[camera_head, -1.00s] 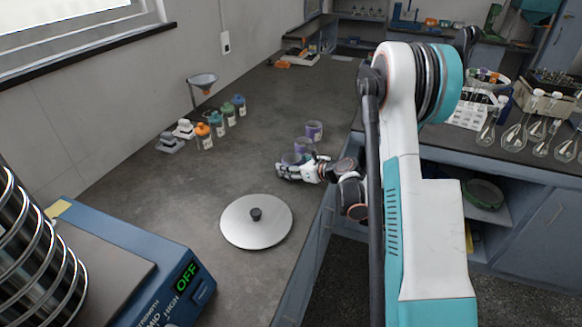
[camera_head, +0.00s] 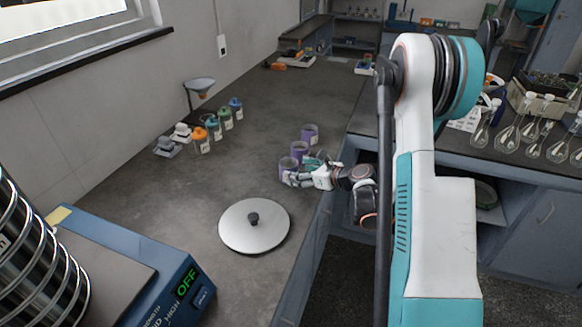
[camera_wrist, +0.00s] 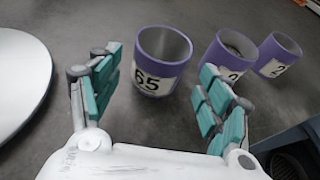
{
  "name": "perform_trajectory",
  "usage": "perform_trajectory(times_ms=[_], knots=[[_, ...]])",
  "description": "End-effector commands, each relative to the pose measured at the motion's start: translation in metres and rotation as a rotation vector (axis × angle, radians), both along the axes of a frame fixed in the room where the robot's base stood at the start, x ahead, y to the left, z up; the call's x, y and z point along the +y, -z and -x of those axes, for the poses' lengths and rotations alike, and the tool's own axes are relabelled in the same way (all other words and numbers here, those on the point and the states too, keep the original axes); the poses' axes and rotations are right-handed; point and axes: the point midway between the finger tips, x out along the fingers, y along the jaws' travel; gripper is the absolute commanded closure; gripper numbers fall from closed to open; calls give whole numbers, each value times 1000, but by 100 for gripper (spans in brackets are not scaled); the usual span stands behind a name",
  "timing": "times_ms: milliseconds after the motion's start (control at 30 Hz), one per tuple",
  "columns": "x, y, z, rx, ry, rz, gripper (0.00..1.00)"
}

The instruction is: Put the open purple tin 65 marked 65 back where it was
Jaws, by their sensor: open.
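The open purple tin marked 65 (camera_wrist: 150,84) stands upright on the dark bench, its label facing my gripper (camera_wrist: 158,75) in the wrist view. In the head view this tin (camera_head: 287,164) is the nearest of a row of purple tins. My gripper (camera_head: 304,171) is open, low over the bench on the tin's right side.
Two more purple tins, a middle one (camera_head: 299,149) and a far one (camera_head: 310,131), stand behind in the row. A round lid (camera_head: 270,232) lies in front. Several capped bottles (camera_head: 202,143), a funnel stand (camera_head: 187,92) and the blue shaker (camera_head: 175,265) are to the left.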

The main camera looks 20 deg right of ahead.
Motion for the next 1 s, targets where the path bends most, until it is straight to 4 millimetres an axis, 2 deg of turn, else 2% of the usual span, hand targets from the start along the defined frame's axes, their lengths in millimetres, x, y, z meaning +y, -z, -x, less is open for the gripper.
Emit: perform_trajectory(times_ms=[100,333,1000], knots=[[-9,-12,21,0,2,1,29],[-19,-21,44,0,1,0,29],[-20,-21,48,0,-1,1,29]])
